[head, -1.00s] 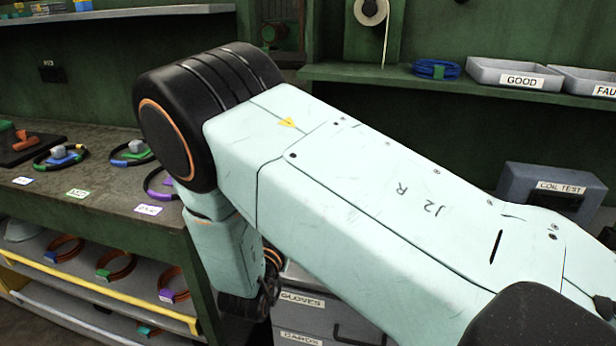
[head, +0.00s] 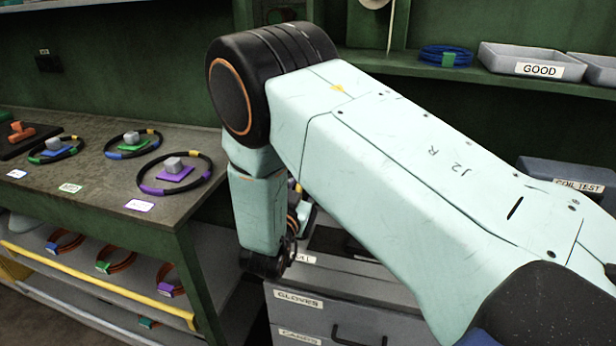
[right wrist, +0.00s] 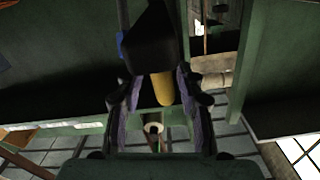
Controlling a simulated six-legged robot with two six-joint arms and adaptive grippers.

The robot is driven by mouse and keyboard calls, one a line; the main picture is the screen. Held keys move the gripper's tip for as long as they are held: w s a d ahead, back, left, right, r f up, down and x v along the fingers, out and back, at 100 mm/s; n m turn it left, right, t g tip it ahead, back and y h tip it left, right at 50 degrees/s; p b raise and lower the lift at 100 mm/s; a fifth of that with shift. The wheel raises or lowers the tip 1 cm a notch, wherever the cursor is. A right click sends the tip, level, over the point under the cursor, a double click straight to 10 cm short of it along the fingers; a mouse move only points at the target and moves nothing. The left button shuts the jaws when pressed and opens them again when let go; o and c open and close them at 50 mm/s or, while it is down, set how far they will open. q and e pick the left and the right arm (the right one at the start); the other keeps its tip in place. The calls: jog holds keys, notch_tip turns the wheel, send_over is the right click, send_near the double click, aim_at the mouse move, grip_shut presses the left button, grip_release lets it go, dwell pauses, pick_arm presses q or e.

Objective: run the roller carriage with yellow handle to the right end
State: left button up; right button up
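In the right wrist view, a yellow handle (right wrist: 163,90) shows between the fingers of my right gripper (right wrist: 158,84). The fingers have purple inner pads and stand apart, with gaps on both sides of the handle; I cannot tell how far beyond the fingertips it lies. A dark block (right wrist: 150,45) is just above the handle; I cannot tell whether it is the roller carriage. In the head view, my right arm covers the middle, and its gripper and the carriage are not clearly visible. My left gripper is not in view.
A bench (head: 75,190) at the left holds several ringed parts, including a purple-marked ring (head: 150,190). A grey drawer cabinet (head: 325,315) stands beside it, under my right arm. A GOOD tray (head: 540,69) sits on the back shelf, and a COIL TEST box (head: 570,180) stands at the right.

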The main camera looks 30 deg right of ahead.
jog(key=shift+w+d+f, duration=0.15)
jog(key=shift+w+d, duration=0.35)
jog(key=shift+w, duration=0.05)
jog(key=shift+w+d, duration=0.1)
jog(key=shift+w, duration=0.2)
jog(key=shift+w+a+r, duration=0.1)
jog(key=shift+a+r, duration=0.15)
jog(key=shift+r, duration=0.05)
jog(key=shift+d+f, duration=0.1)
jog(key=shift+d, duration=0.35)
jog(key=shift+c, duration=0.3)
jog(key=shift+w+f, duration=0.1)
jog(key=c, duration=0.3)
jog(key=shift+a, duration=0.3)
jog(key=c, duration=0.3)
jog(key=shift+d+r, duration=0.15)
jog(key=shift+r, duration=0.05)
grip_shut()
